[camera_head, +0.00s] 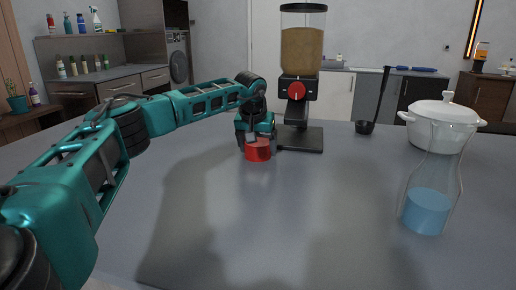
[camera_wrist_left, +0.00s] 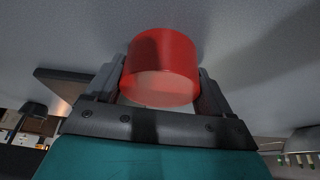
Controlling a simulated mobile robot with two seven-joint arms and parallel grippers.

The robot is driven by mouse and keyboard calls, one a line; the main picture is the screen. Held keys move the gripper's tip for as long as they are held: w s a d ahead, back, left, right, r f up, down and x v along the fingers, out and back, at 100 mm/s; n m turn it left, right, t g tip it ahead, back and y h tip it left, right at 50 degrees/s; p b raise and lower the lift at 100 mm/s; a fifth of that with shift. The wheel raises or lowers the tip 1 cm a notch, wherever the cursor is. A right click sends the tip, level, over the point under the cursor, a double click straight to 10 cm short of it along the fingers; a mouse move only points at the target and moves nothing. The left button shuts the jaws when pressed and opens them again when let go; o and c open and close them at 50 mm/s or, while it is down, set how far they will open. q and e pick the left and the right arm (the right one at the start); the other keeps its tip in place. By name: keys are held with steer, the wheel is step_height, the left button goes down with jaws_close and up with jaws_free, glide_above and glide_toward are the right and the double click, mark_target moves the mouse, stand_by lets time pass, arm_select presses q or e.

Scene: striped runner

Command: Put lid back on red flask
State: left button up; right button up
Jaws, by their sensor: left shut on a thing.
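A short red cylinder, which looks like the lid (camera_head: 258,151), is at the middle of the table in the head view. My left gripper (camera_head: 257,141) is shut on it from behind, with one finger on each side. In the left wrist view the red lid (camera_wrist_left: 160,62) fills the space between the fingers of the left gripper (camera_wrist_left: 162,88). I cannot tell whether the lid touches the table or hangs just above it. No red flask shows in either view. A clear glass carafe (camera_head: 428,209) with blue liquid stands upright at the right. My right gripper is not in view.
A cereal dispenser (camera_head: 302,60) stands just behind and right of the left gripper. A black ladle (camera_head: 365,127) and a white lidded pot (camera_head: 440,122) are at the back right. The grey table (camera_head: 290,220) is clear in front and in the middle.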

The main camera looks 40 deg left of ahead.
arm_select(q)
steer(key=shift+c, duration=1.2)
steer(key=shift+r, duration=0.1)
steer(key=shift+r, duration=0.55)
step_height(320, 180, up, 19)
steer(key=p, duration=0.5)
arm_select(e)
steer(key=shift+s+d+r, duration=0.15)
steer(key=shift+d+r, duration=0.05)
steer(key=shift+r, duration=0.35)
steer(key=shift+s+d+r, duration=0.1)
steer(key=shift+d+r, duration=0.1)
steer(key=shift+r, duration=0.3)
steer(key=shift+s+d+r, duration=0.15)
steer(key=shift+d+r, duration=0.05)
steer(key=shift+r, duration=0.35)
arm_select(q)
steer(key=shift+f, duration=0.15)
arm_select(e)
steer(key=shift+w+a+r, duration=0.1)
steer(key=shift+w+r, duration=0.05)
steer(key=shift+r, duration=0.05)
